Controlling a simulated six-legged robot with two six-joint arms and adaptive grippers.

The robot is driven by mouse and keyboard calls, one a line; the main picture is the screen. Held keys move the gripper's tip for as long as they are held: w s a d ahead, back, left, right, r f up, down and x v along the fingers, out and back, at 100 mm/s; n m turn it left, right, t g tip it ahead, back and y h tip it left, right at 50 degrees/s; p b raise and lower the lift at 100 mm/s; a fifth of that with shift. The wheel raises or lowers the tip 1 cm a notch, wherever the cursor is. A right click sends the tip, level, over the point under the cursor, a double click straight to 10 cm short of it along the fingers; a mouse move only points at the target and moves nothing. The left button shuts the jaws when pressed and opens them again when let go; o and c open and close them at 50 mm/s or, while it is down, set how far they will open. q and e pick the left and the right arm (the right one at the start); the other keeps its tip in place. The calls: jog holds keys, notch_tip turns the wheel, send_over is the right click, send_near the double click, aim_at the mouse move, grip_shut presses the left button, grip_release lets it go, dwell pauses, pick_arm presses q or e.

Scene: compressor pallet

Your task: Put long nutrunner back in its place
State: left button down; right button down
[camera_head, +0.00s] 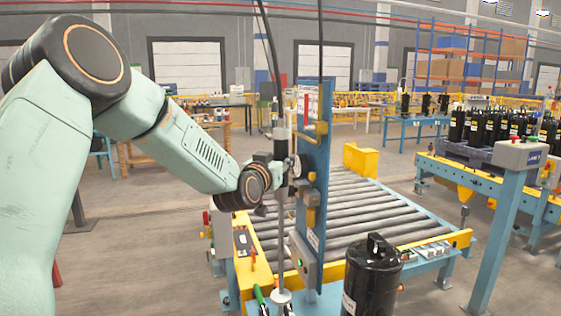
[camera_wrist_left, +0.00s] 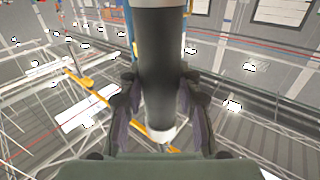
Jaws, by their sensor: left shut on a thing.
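The long nutrunner (camera_head: 281,240) stands upright in the head view, a slim grey tool with a thicker upper body and a long shaft reaching down to a white foot low in the picture. My left gripper (camera_head: 283,167) is at its upper body, just left of the blue upright panel (camera_head: 316,150). In the left wrist view my left gripper (camera_wrist_left: 160,115) has its fingers on both sides of the nutrunner's dark cylindrical body (camera_wrist_left: 160,60), shut on it. The panel carries brackets and yellow fittings; any contact between nutrunner and panel is hard to tell. My right gripper is not seen.
A roller conveyor (camera_head: 375,208) lies behind the panel. A black compressor (camera_head: 371,275) stands at the front right. A yellow ledge (camera_head: 243,268) with small tools is below the nutrunner. Dark cables (camera_head: 268,40) hang from above. Open floor (camera_head: 150,240) lies to the left.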

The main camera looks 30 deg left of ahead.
aim_at(279, 202)
pick_arm(q)
jog(key=shift+w+f, duration=0.1)
jog(key=shift+f+b, duration=0.15)
jog(key=shift+b, duration=0.15)
jog(key=shift+f, duration=0.3)
jog(key=shift+f+b, duration=3.8)
jog(key=shift+f, duration=1.1)
dwell(2.4)
